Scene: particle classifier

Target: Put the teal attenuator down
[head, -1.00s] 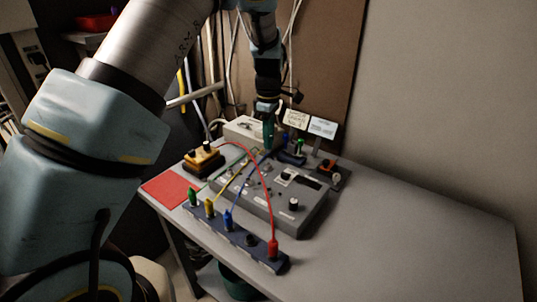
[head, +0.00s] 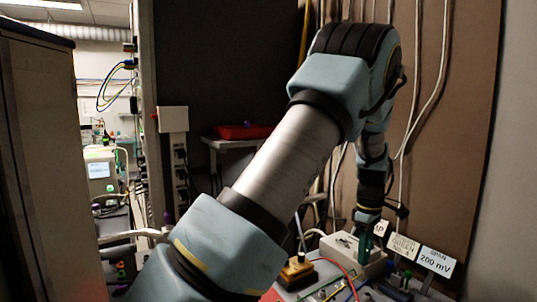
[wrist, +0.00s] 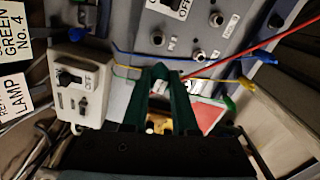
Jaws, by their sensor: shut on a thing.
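A white switch box (wrist: 80,98) stands close beside the fingers. Label cards (head: 436,262) stand to the right.

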